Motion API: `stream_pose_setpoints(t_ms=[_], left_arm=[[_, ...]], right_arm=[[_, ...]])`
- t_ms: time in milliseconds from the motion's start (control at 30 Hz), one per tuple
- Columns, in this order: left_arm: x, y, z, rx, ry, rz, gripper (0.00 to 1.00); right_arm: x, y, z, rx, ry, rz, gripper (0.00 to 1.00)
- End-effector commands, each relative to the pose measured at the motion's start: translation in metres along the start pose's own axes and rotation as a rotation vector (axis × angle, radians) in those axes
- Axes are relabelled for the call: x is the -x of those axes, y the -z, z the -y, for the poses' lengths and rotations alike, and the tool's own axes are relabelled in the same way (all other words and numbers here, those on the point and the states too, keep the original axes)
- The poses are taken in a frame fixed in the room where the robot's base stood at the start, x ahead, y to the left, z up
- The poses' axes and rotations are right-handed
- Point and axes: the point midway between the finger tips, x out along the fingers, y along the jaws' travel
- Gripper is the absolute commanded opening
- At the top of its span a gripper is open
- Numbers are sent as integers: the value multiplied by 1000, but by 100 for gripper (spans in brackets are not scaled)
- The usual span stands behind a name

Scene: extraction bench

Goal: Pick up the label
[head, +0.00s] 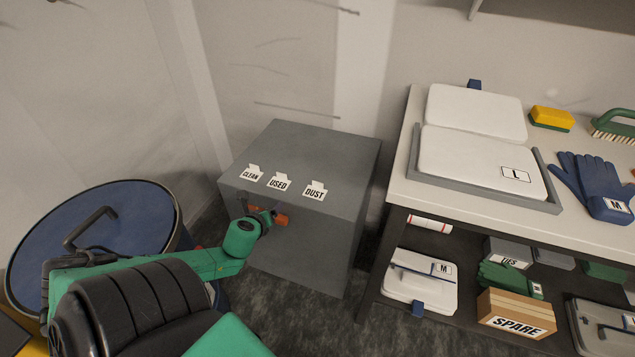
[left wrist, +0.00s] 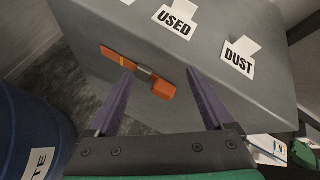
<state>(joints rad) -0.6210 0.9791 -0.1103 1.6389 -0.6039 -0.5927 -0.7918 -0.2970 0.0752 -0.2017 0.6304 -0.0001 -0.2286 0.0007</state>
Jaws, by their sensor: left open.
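Three white labels sit at the front top edge of a grey box (head: 310,151): CLEAN (head: 251,173), USED (head: 278,182) and DUST (head: 315,191). The wrist view shows USED (left wrist: 175,20) and DUST (left wrist: 239,59) beyond my fingers. My left gripper (head: 265,214) is before the box's front face, below the labels. In the wrist view its two purple fingers (left wrist: 159,75) are apart, with no label between them. An orange piece with a grey band (left wrist: 160,87) shows between and past the fingers, against the box front; I cannot tell whether it is fixed there. My right gripper is not seen.
A blue drum (head: 125,215) with a handled lid stands left of the box. On the right, a bench (head: 400,185) carries a white case (head: 470,160), a blue glove (head: 590,185) and brushes. Its lower shelf holds another case and a SPARE box (head: 515,314).

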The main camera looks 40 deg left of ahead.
Motion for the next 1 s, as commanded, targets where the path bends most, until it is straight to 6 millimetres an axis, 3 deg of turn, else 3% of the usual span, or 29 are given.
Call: stream_pose_setpoints(t_ms=[33,100,200,267,467,700,1000], left_arm=[[3,3,37,-201,102,38,85],[20,-1,81,-405,207,91,85],[35,-1,112,-540,279,131,85],[34,-2,117,-559,289,139,85],[9,-3,124,-551,287,141,85],[-25,-6,134,-544,285,141,85],[-56,-9,144,-546,284,137,85]], right_arm=[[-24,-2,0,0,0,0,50],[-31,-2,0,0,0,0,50],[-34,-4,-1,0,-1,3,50],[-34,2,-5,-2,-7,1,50],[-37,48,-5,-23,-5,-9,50],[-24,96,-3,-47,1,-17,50],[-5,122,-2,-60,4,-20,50]])
